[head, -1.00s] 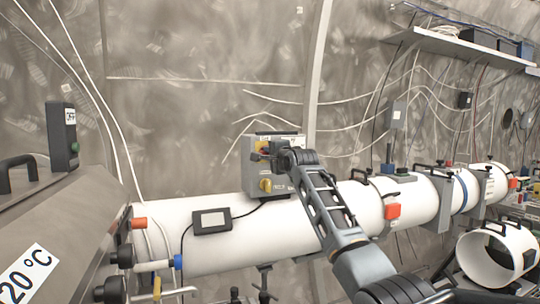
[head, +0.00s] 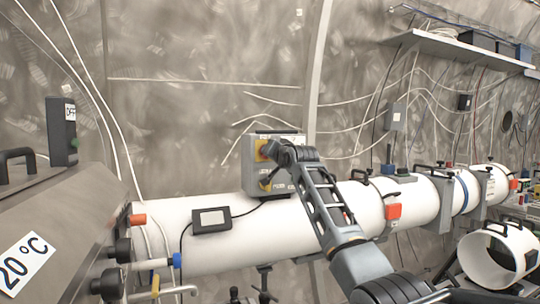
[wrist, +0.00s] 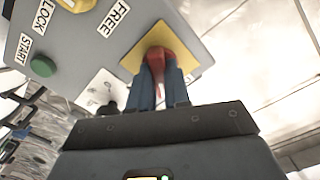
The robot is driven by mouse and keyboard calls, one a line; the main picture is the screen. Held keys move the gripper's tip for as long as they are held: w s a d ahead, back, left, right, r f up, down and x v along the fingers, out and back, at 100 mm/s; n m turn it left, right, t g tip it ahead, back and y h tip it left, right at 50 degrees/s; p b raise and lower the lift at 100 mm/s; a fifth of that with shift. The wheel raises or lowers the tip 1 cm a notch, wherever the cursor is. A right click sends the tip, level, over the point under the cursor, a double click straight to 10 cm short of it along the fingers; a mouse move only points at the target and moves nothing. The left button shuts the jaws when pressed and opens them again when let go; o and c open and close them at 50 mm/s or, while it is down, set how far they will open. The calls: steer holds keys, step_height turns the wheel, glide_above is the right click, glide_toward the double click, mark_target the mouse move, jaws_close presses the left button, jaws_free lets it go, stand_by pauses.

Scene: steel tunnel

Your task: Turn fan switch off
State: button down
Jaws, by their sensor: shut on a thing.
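The grey switch box (head: 288,183) sits above the long white tube in the head view.
A green button (wrist: 43,66) and labels FREE, LOCK and START are on the box face. The white tube (head: 230,250) runs below, with a small black-framed panel (head: 212,219) on it. A metal housing (head: 75,215) stands at the left.

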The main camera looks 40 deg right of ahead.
steer(key=n+b, duration=0.1)
steer(key=n, duration=0.5)
steer(key=shift+f, duration=0.2)
steer(key=shift+n, duration=0.4)
steer(key=c, duration=1.1)
jaws_free()
steer(key=shift+r, duration=0.1)
steer(key=b+v, duration=0.1)
steer(key=v, duration=0.6)
steer(key=shift+s+a, duration=0.15)
steer(key=shift+s, duration=0.25)
